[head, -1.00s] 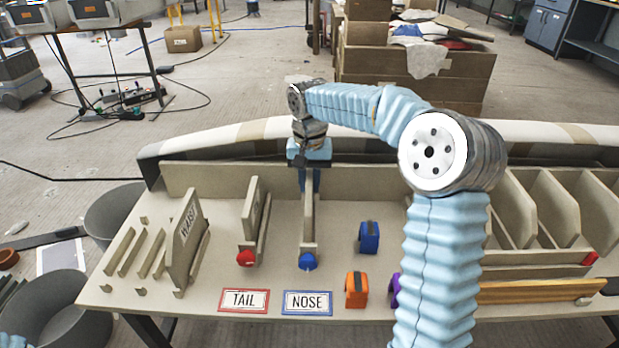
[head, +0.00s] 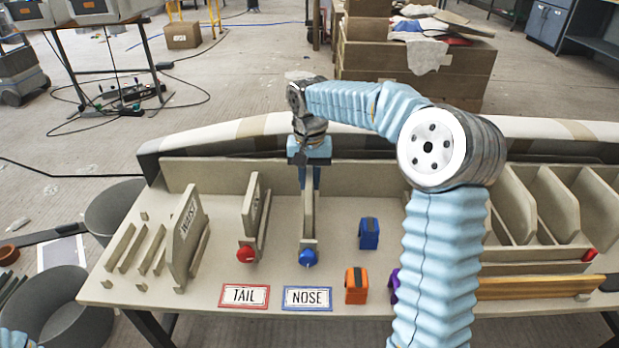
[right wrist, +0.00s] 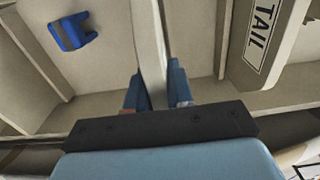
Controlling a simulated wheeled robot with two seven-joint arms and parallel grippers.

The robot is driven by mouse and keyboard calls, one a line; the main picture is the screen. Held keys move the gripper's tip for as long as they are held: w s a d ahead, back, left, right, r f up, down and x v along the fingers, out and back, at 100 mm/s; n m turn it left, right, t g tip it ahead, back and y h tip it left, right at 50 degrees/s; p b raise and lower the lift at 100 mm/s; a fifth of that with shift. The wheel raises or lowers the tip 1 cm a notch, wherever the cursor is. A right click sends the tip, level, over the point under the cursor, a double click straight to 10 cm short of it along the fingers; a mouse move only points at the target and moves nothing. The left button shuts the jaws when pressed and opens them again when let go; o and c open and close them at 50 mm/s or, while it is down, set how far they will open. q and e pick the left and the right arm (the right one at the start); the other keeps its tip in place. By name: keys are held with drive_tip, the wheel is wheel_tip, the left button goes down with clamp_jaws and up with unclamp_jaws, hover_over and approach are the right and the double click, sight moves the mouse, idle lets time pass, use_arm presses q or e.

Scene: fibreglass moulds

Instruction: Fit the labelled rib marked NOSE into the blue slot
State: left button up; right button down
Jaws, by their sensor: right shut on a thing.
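My right gripper (head: 309,172) is shut on a thin beige rib (head: 308,208), which stands upright and edge-on on the table. The rib lines up behind the round blue knob (head: 308,258) that marks the blue slot. Its label faces away from view, so I cannot read it. The NOSE card (head: 307,298) with a blue border lies in front. In the right wrist view the two blue fingers (right wrist: 158,88) flank the rib (right wrist: 148,35). Whether its lower edge is fully down in the slot is hard to tell. My left gripper is out of view.
Left of the held rib, the TAIL rib (head: 252,205) stands behind a red knob (head: 245,255). A WAIST rib (head: 188,232) stands further left. A blue block (head: 369,233) and an orange block (head: 356,286) sit to the right. Wooden dividers (head: 550,205) fill the right end.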

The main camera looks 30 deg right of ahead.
drive_tip(key=shift+p, duration=0.35)
idle(0.7)
drive_tip(key=shift+f+b, duration=1.7)
drive_tip(key=shift+f, duration=0.8)
drive_tip(key=c, duration=0.9)
unclamp_jaws()
drive_tip(key=shift+r, duration=0.25)
wheel_tip(320, 180, up, 13)
drive_tip(key=shift+r+p, duration=0.15)
drive_tip(key=shift+p, duration=1)
